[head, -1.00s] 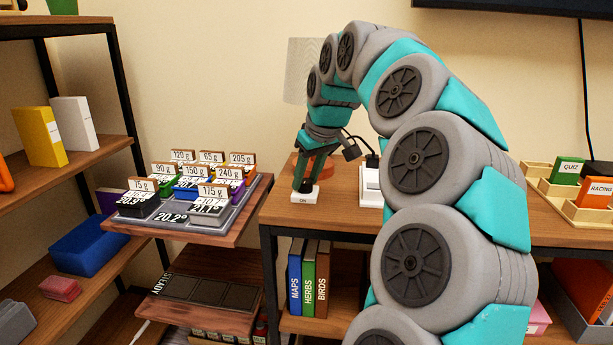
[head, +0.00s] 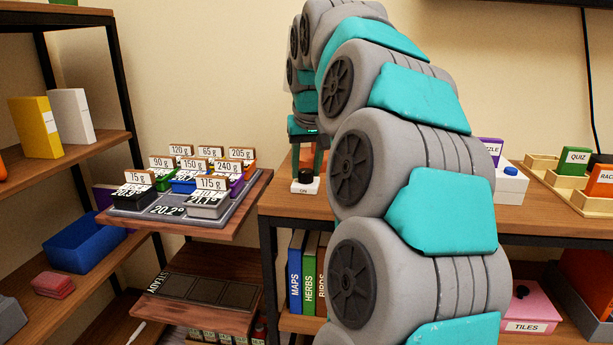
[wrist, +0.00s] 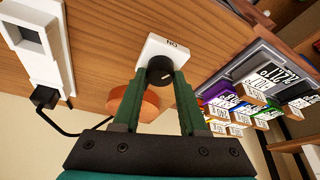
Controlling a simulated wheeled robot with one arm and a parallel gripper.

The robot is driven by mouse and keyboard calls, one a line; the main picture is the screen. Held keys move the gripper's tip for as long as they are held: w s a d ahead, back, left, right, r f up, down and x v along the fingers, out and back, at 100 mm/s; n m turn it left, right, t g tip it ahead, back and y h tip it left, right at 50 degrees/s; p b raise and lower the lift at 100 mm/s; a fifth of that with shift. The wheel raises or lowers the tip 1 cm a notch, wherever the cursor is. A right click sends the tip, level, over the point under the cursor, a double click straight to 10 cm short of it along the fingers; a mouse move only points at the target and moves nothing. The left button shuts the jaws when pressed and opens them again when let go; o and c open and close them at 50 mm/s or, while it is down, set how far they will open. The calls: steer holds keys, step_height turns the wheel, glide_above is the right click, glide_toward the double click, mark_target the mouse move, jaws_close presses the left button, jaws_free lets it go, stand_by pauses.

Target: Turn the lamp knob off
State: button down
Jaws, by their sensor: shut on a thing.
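The lamp knob (wrist: 160,71) is a black round dial on a small white plate (wrist: 155,46) marked ON. My gripper (wrist: 161,84) has its green fingers on either side of the knob, shut on it. In the head view my gripper (head: 308,163) points down at the knob (head: 305,175), near the front left corner of the wooden desk. The white plate (head: 306,187) sits flat on the desk. A round orange-brown base (wrist: 135,105) stands behind the knob. The lamp shade is hidden behind my arm in the head view.
A tray of labelled weight blocks (head: 165,210) stands on a shelf to the left. My arm covers much of the desk. A white box with a blue button (head: 511,184) is to the right.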

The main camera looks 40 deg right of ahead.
steer(key=m+b, duration=0.1)
steer(key=m, duration=0.1)
steer(key=m+g+h+b, duration=0.1)
steer(key=m, duration=0.1)
steer(key=shift+w+a+f+m, duration=0.1)
steer(key=shift+a+f+m, duration=0.05)
steer(key=shift+m, duration=0.25)
steer(key=m+g+h+b, duration=0.1)
steer(key=m, duration=0.1)
steer(key=shift+w+m, duration=0.1)
steer(key=shift+m, duration=0.2)
steer(key=m, duration=0.1)
steer(key=m+g, duration=0.1)
steer(key=shift+a+r+m, duration=0.1)
steer(key=shift+r+m, duration=0.1)
steer(key=shift+m, duration=0.1)
steer(key=shift+w+m+g+p, duration=0.15)
steer(key=shift+m+g+p, duration=0.45)
steer(key=shift+m, duration=0.8)
